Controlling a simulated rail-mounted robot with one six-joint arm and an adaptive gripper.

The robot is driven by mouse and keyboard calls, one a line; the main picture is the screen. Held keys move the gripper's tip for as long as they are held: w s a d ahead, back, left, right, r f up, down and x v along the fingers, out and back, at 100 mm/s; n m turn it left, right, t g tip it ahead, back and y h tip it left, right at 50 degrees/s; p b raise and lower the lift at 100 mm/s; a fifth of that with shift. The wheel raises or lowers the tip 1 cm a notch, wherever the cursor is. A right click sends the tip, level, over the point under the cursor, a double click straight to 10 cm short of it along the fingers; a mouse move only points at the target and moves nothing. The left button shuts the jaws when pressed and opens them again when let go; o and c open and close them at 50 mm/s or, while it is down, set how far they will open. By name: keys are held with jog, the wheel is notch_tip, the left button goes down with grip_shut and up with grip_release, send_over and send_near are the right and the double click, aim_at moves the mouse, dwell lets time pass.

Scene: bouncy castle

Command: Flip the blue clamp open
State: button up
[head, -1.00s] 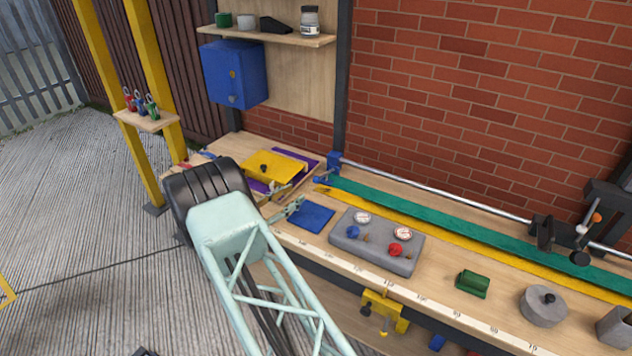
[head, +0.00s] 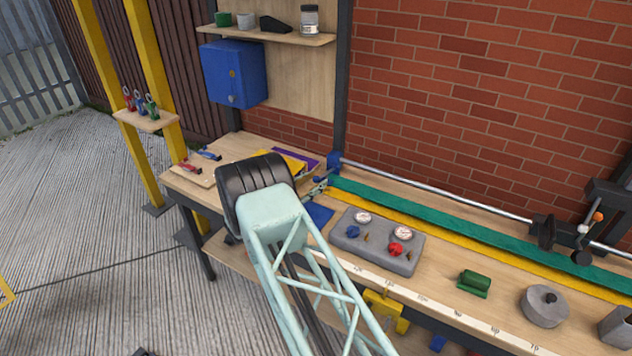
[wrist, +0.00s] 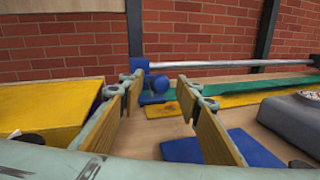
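A small blue clamp (head: 209,153) lies on a wooden board at the left end of the bench, beside a red one (head: 190,167). Its lever position is too small to tell. A blue fitting (head: 335,163) with a round knob holds the left end of the metal rail; it also shows in the wrist view (wrist: 154,90), beyond and between my fingers. My gripper (wrist: 157,98) is open and empty, its fingers wide apart. In the head view my gripper (head: 318,187) is partly hidden by my arm, to the right of the blue clamp. The blue clamp is not visible in the wrist view.
A yellow thing (wrist: 50,108) is close to the left finger. A blue cloth-like square (wrist: 225,148) lies below the right finger. A grey gauge panel (head: 378,241) stands to the right. The brick wall (head: 490,90) bounds the back.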

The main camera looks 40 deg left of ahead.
jog(key=shift+w, duration=0.45)
jog(key=shift+c, duration=0.4)
grip_shut()
jog(key=shift+r, duration=0.15)
